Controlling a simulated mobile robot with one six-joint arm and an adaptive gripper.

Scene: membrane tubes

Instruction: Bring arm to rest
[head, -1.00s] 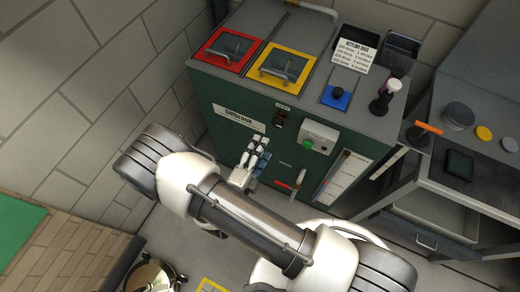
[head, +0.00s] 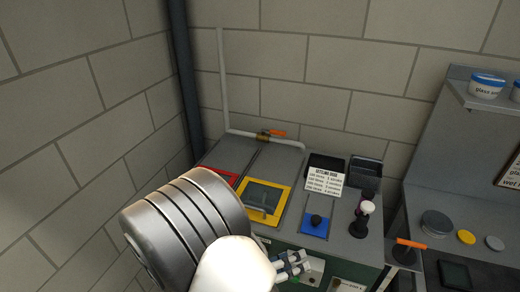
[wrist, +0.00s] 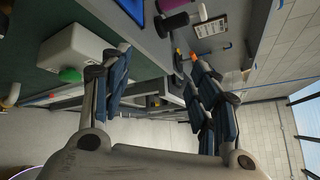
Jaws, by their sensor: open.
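My gripper (head: 291,265) is at the bottom of the head view, in front of the cabinet's upper front edge and partly behind my own arm. In the wrist view my gripper (wrist: 160,62) shows two blue-padded fingers spread wide apart with nothing between them. The gripper is open and empty. The white control box (wrist: 78,52) with a green button (wrist: 70,75) is just left of the fingers in the wrist view. Contact with it cannot be told. My arm hides the left part of the cabinet front in the head view.
The cabinet top (head: 335,232) carries a red-framed hatch (head: 222,174), a yellow-framed hatch (head: 262,200), a blue plate with a knob (head: 316,222), a settings card (head: 325,181) and dark bins (head: 367,170). A grey bench (head: 468,265) stands right. Walls close the left and back.

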